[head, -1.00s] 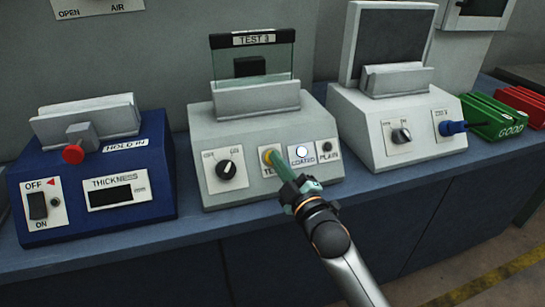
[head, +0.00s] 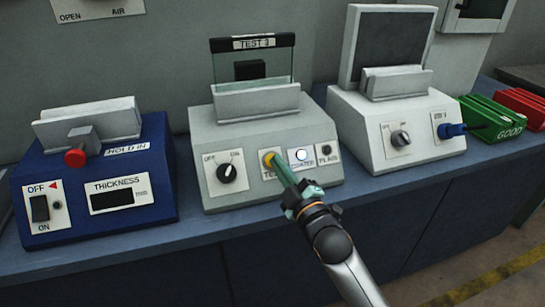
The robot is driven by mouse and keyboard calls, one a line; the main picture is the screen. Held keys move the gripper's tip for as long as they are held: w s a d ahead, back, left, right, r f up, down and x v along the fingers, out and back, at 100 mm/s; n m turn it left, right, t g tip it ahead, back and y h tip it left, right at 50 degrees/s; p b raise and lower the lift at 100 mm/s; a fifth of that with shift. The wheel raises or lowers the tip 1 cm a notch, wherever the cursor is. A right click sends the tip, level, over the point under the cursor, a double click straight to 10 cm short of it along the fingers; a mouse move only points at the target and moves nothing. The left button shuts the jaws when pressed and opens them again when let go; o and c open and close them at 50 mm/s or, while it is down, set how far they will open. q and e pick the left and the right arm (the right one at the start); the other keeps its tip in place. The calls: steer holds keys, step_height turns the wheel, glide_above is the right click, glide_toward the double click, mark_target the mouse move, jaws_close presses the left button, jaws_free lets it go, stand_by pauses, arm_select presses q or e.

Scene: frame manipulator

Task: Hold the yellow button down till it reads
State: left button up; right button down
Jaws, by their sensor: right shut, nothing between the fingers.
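The yellow button (head: 268,158) is on the front panel of the middle grey tester, above a label partly hidden by my gripper. My right gripper (head: 275,164) is shut and empty, with its green fingertips at the button. They look to be touching it, but how far the button is pressed cannot be told. Right of it, a round lamp (head: 301,155) over the "COATED" label glows white-blue. A dark lamp (head: 325,153) over "PLAIN" looks unlit. A glass pane marked "TEST 3" (head: 254,43) stands upright in the tester's slot. My left gripper is not in view.
A dial (head: 227,173) is left of the button. A blue thickness gauge (head: 95,190) with a red knob stands left, its display dark. Another grey tester (head: 395,130) stands right, beside green (head: 492,118) and red (head: 522,103) racks. The bench's front strip is clear.

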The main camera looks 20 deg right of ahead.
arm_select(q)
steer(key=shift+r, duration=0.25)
arm_select(e)
steer(key=shift+s+r, duration=0.2)
steer(key=shift+s, duration=0.05)
arm_select(q)
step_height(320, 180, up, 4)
steer(key=p, duration=0.4)
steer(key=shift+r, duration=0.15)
arm_select(e)
steer(key=s+r, duration=0.1)
steer(key=s, duration=0.1)
steer(key=s+r, duration=0.2)
steer(key=shift+d, duration=0.1)
